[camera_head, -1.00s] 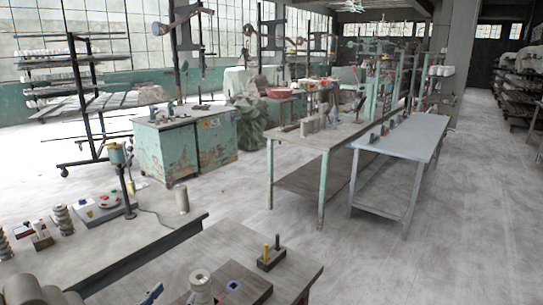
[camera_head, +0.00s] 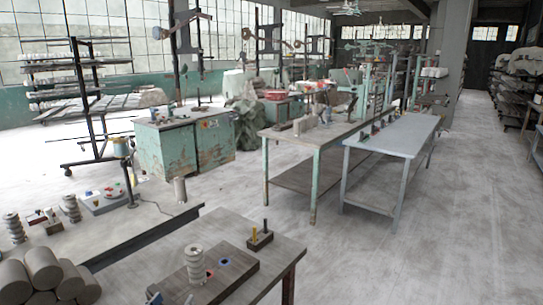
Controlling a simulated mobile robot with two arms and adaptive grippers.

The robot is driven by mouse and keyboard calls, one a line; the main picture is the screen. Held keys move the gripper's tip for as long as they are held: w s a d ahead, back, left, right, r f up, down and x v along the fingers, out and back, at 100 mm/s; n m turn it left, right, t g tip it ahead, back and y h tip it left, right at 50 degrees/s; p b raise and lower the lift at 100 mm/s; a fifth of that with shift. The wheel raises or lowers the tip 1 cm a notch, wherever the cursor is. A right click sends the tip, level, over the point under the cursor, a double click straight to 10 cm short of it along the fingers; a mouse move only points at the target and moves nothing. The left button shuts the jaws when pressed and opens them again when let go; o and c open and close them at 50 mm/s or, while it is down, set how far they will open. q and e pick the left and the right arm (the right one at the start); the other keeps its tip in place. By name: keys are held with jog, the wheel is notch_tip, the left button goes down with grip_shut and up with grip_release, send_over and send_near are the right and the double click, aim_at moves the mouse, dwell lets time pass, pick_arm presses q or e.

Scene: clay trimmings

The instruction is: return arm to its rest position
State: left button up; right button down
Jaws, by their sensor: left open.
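My left gripper (camera_head: 171,299) shows only as fingertips at the bottom edge of the head view, over the near table (camera_head: 285,246). It is open, with nothing seen between the fingertips. The rest of it and its arm are cut off by the frame. A ribbed pale grey piece (camera_head: 195,265) stands upright on a dark board (camera_head: 234,270) just beyond the fingertips. The board has a small blue square marking and a red spot. My right gripper is not in view.
Grey clay cylinders (camera_head: 43,268) are piled at lower left. A bench (camera_head: 125,225) holds ribbed pieces and a small tray (camera_head: 103,202). Long tables (camera_head: 410,133) stand farther back; the right floor is clear.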

pick_arm(q)
jog(key=s+f+n+g+y, duration=0.4)
jog(key=s+f+n+g, duration=0.55)
jog(key=n, duration=1.05)
jog(key=s+d+f+n+g, duration=0.2)
jog(key=s+f+n, duration=0.2)
jog(key=s+n, duration=0.45)
jog(key=s+d+f+n+g, duration=0.15)
jog(key=s+f+n, duration=0.4)
jog(key=s, duration=0.55)
notch_tip(320, 180, down, 28)
jog(key=s+g+b, duration=0.1)
jog(key=g+b, duration=0.1)
jog(key=b, duration=0.3)
jog(key=s+a+f+b, duration=0.1)
jog(key=s+f+b, duration=0.1)
jog(key=s+f, duration=0.6)
jog(key=s+a+f+g+b, duration=0.1)
jog(key=s+a+f+b, duration=0.1)
jog(key=s+f, duration=0.7)
notch_tip(320, 180, down, 6)
jog(key=shift+a+r+b, duration=0.2)
jog(key=shift+r+b, duration=0.05)
jog(key=shift+b, duration=0.25)
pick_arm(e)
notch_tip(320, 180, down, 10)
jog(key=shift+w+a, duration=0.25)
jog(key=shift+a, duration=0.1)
